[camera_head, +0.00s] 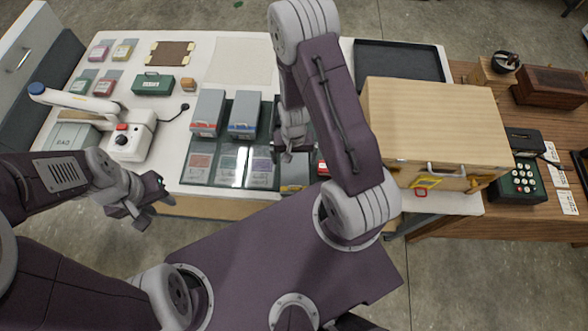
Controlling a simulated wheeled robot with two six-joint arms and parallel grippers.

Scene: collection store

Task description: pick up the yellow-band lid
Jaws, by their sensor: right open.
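A grey piece with a yellow band (294,187) lies near the table's front edge, mostly hidden by my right arm; I cannot tell whether it is a lid or a box. My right gripper (289,153) is open just above and behind it, partly covered by my arm, with nothing visible between its fingers. My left gripper (152,202) is open and empty, in front of the table's left front edge. A grey box with a red band (206,114) and one with a blue band (244,119) stand side by side on the dark mat (232,175).
A large wooden case (435,120) stands right of my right arm, with a black tray (400,60) behind it. A green box (153,84) and small coloured boxes (105,83) lie behind. The white sheet (240,60) is bare.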

